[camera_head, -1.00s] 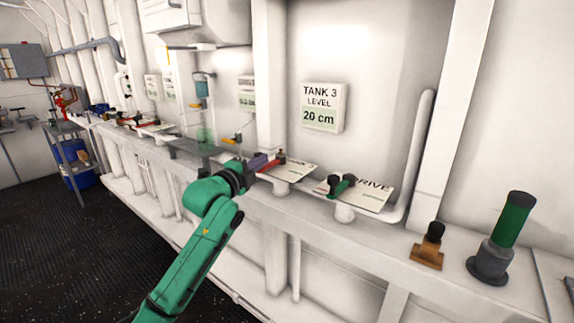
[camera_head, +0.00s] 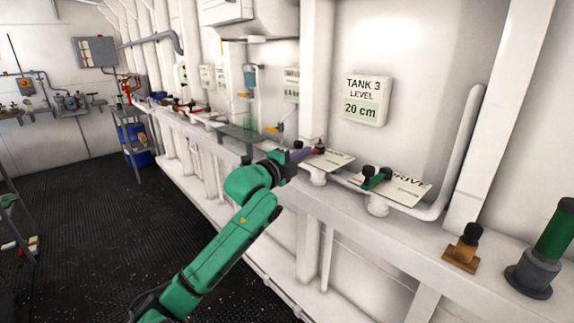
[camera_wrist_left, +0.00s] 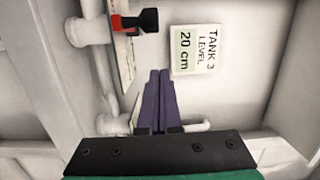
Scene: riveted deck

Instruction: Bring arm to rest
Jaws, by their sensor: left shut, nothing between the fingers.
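My left arm is green and reaches in from the bottom of the head view. My left gripper (camera_head: 300,155) is at the wall ledge, near a valve with a red handle (camera_head: 318,147). In the left wrist view the two purple fingers of my left gripper (camera_wrist_left: 161,72) lie together, shut and empty. The red and black valve handle (camera_wrist_left: 135,22) shows at the upper left there, apart from the fingers. My right gripper is in neither view.
A white ledge (camera_head: 415,228) runs along the wall. It carries a green-handled valve (camera_head: 376,178), an orange-based fitting (camera_head: 462,250) and a green cylinder (camera_head: 556,232). A sign reading TANK 3 LEVEL 20 cm (camera_head: 366,100) hangs above. The dark floor (camera_head: 85,215) at left is open.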

